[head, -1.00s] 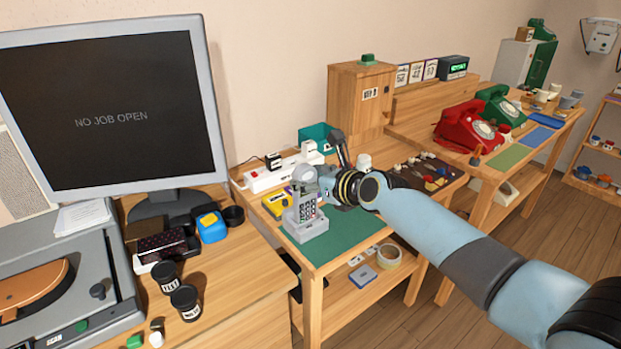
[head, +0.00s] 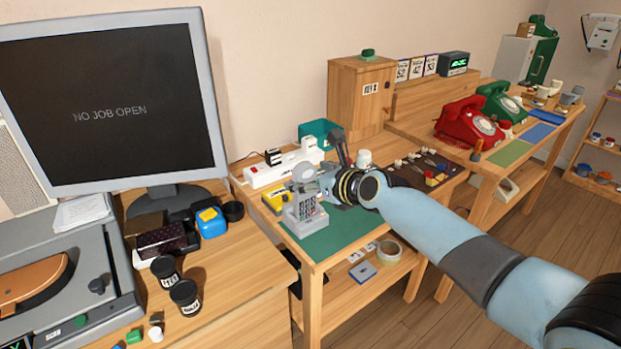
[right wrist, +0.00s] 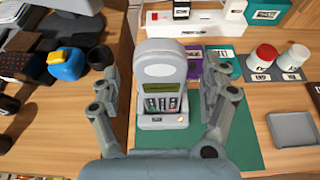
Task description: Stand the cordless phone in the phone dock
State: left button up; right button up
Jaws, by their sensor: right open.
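The grey cordless phone (right wrist: 162,85) stands upright in the light grey phone dock (right wrist: 165,121), its keypad and green screen facing my wrist camera. In the head view the phone (head: 306,207) and the dock (head: 297,226) are at the left end of the green mat, partly behind my gripper. My right gripper (head: 302,185) is open at the phone's upper part. In the right wrist view its fingers (right wrist: 163,84) are spread on both sides of the phone, with gaps between. My left gripper is not in view.
A yellow box (head: 272,201) and a white power strip (head: 268,176) are close behind the dock. The green mat (head: 335,238) has free room to the right. A large monitor (head: 108,105) stands at the left; red (head: 468,124) and green phones are far right.

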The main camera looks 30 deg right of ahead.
jog(key=shift+s, duration=0.15)
jog(key=v, duration=1.2)
jog(key=s+d+f+n+g+h+b, duration=0.15)
jog(key=s+f, duration=0.35)
jog(key=f, duration=0.6)
jog(key=s+f+n+g+b, duration=0.25)
jog(key=s+f, duration=0.35)
jog(key=f, duration=0.5)
jog(key=s+f+n+g+b, duration=0.2)
jog(key=s+f, duration=0.3)
jog(key=f, duration=0.7)
jog(key=s+f+n+g, duration=0.2)
jog(key=s+f+n, duration=0.3)
jog(key=s+n, duration=0.4)
jog(key=s+a+f+n+g+b, duration=0.1)
jog(key=s+f+n+g, duration=0.1)
jog(key=s+f+n, duration=0.4)
jog(key=s+a+f+n+g+h+b, duration=0.1)
jog(key=s+f+n, duration=0.5)
jog(key=s+n, duration=0.7)
jog(key=s+g, duration=0.1)
jog(key=s, duration=0.2)
jog(key=shift+n, duration=0.4)
